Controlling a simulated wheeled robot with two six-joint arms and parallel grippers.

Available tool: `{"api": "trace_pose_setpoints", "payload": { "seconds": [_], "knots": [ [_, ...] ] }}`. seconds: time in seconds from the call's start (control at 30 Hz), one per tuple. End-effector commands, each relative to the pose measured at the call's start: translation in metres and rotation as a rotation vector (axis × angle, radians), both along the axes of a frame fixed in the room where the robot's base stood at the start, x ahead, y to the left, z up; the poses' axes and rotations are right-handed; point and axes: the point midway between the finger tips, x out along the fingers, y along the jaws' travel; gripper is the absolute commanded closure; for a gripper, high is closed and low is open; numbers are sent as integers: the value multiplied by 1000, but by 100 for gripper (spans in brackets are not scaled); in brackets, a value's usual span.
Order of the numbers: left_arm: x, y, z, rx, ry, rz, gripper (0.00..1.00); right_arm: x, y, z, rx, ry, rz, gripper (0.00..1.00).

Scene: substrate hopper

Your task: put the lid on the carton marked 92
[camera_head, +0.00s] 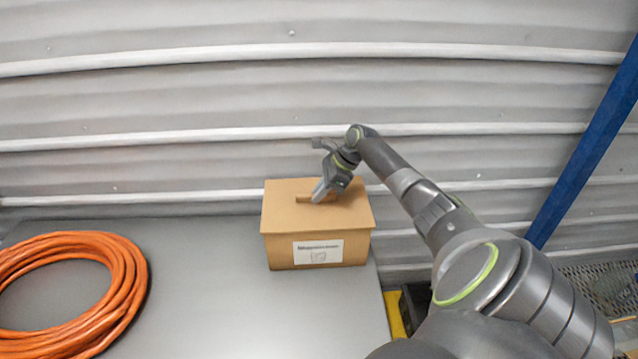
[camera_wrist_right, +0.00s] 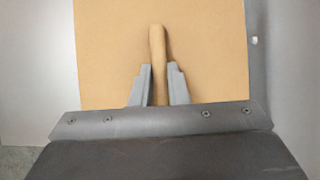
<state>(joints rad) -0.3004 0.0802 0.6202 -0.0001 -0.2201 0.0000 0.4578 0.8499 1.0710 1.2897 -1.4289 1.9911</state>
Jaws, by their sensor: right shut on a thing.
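A brown cardboard carton (camera_head: 280,252) stands at the right end of the grey table, with a white label on its front. The print on the label is too small to read. A flat brown lid (camera_head: 282,213) lies over the carton's top, lined up with its edges; I cannot tell whether it is fully seated. The lid has a raised bar handle (camera_head: 303,199), which also shows in the right wrist view (camera_wrist_right: 157,42). My right gripper (camera_head: 319,193) is shut on this handle, one finger on each side. My left gripper is not in view.
A coil of orange hose or cable (camera_head: 128,290) lies on the left of the grey table (camera_head: 215,300). The table between coil and carton is clear. A corrugated wall (camera_head: 200,100) rises behind, and a blue post (camera_head: 585,150) slants at the right.

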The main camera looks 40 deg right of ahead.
Motion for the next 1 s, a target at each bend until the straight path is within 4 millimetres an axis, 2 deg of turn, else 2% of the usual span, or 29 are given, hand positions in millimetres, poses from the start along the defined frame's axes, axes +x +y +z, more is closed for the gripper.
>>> {"api": "trace_pose_setpoints", "payload": {
  "seconds": [0.2, 0.23, 0.4, 0.77, 0.87, 1.0],
  "knots": [
    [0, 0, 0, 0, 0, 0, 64, 0, 0, 0, 1, -1, 0, 100],
    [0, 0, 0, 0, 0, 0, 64, 0, 0, 0, 1, -1, 0, 82],
    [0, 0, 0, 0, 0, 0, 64, 0, 0, 0, 1, -1, 0, 60],
    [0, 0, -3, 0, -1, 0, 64, -2, -2, 3, -1, -1, 0, 60],
    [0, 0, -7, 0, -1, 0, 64, -6, -9, 13, -4, -2, 0, 60],
    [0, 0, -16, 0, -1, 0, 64, -15, -21, 35, -6, -3, 0, 60]
  ]
}}
